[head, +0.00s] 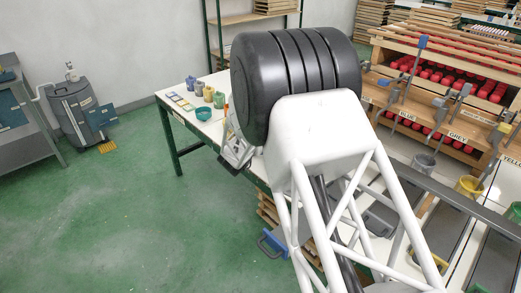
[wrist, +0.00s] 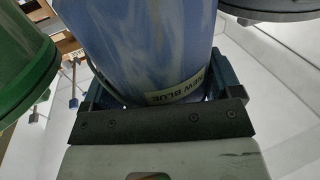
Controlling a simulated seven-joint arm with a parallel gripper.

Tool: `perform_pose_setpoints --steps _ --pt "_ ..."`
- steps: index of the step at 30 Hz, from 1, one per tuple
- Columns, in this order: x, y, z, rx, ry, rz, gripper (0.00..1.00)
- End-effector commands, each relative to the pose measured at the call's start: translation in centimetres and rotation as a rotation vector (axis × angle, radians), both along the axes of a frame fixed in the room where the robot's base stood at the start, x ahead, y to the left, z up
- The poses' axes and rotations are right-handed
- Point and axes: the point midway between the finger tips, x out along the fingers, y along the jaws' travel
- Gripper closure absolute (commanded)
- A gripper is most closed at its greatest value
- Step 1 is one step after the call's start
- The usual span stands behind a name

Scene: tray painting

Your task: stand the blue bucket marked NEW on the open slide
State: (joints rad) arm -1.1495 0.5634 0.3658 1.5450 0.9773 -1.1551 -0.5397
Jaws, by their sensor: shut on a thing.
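The blue bucket marked NEW BLUE (wrist: 148,45) fills the top middle of the wrist view, pale blue with streaks and a label low on its side. My gripper (wrist: 160,92) is shut around it, with a dark finger at each side. In the head view my gripper (head: 236,152) shows only in part beside my arm, and the bucket is hidden there. Dark slides (head: 445,222) lie in a row at the right, in front of a rack with BLUE, GREY and YELLOW signs. I cannot tell which slide is open.
A green bucket (wrist: 22,65) is close left of the held bucket, and a grey rounded thing (wrist: 265,8) is at upper right.

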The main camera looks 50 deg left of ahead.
Motion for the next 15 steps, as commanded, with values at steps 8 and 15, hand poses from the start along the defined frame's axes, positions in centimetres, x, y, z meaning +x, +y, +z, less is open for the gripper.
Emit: perform_pose_setpoints --steps 8,15 --pt "0.0 0.0 -2.0 0.002 -0.002 -0.001 0.51" --pt "0.0 0.0 -2.1 0.002 -0.001 -0.001 0.51"
